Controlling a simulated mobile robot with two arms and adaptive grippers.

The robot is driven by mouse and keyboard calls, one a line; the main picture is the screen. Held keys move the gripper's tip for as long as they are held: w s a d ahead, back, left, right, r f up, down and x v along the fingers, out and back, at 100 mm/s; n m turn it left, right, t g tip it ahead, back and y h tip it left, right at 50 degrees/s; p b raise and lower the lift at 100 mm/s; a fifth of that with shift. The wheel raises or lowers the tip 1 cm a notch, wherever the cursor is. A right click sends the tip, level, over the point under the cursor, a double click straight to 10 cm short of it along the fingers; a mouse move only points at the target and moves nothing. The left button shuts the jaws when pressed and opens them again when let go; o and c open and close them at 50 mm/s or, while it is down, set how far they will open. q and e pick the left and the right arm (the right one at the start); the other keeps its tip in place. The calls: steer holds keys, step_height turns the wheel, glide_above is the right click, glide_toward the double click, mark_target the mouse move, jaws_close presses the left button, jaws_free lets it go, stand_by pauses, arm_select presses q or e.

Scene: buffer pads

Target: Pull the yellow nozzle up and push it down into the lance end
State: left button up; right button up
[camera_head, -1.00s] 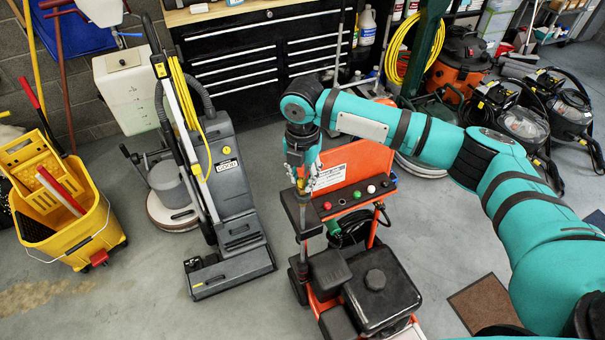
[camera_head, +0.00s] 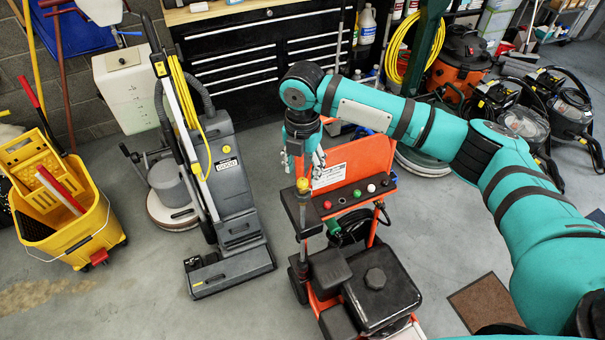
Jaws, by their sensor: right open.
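The yellow nozzle (camera_head: 302,184) sits at the top of the upright lance (camera_head: 303,222), on the left side of the orange pressure washer (camera_head: 360,160). My right gripper (camera_head: 304,172) points down from above. It is open, with its fingers spread just above and around the top of the nozzle; I cannot tell whether they touch it. How deep the nozzle sits in the lance end is too small to tell. My left gripper is not in view.
The washer's black engine cover (camera_head: 375,280) and control panel (camera_head: 355,195) lie close on the right. A grey floor scrubber (camera_head: 230,180) stands to the left, and a yellow mop bucket (camera_head: 75,235) is farther left.

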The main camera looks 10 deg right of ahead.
step_height(320, 180, up, 9)
steer(key=shift+f, duration=0.1)
stand_by(0.5)
